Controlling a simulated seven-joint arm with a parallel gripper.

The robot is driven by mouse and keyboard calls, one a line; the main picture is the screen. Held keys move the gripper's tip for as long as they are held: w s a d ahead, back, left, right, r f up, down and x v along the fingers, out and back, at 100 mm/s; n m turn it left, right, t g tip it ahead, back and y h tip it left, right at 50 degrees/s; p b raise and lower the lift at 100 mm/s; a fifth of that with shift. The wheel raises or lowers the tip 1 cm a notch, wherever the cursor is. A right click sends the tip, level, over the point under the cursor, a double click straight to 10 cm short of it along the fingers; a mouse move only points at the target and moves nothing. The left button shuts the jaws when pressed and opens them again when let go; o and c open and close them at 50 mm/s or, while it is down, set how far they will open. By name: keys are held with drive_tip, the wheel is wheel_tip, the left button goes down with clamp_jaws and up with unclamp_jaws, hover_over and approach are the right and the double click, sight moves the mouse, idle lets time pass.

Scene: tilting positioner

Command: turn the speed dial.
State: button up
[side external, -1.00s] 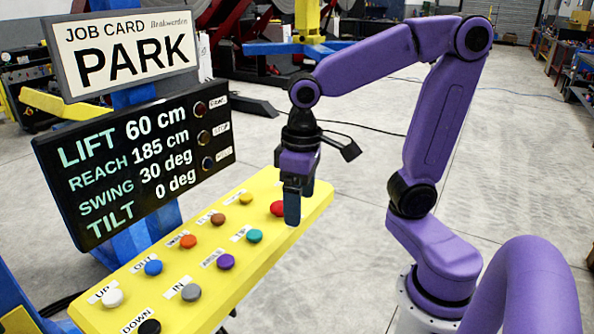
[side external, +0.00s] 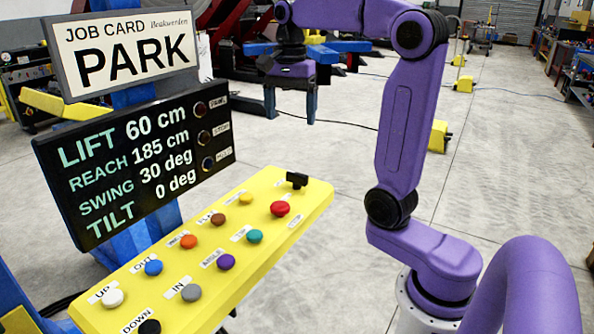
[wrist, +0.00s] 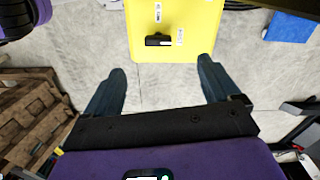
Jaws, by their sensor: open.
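A black dial (side external: 297,180) sits at the far end of the yellow control panel (side external: 262,215). It has a bar-shaped grip, and no other dial shows. The dial also shows in the wrist view (wrist: 158,40), near the panel's edge, with a pale mark at one end. My gripper (side external: 291,118) is open and empty, up above and beyond the panel's far end, apart from the dial. In the wrist view, my gripper's dark blue fingers (wrist: 162,70) are spread wide, with the dial ahead of the gap between them. The small labels by the dial are too small to read.
Several coloured buttons line the panel, with a red one (side external: 280,208) nearest the dial. A black display (side external: 135,160) reads lift 60 cm, reach 185 cm, swing 30 deg, tilt 0 deg. A job card (side external: 122,52) above it says PARK.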

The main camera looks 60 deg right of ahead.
sight(297, 173)
drive_tip(key=f, duration=0.5)
drive_tip(key=d+f+m, duration=0.1)
drive_tip(key=f, duration=0.4)
drive_tip(key=d+f+m, duration=0.1)
drive_tip(key=f, duration=0.5)
drive_tip(key=shift+s+f, duration=0.1)
drive_tip(key=shift+s, duration=0.1)
drive_tip(key=shift+c, duration=0.3)
drive_tip(key=c, duration=1)
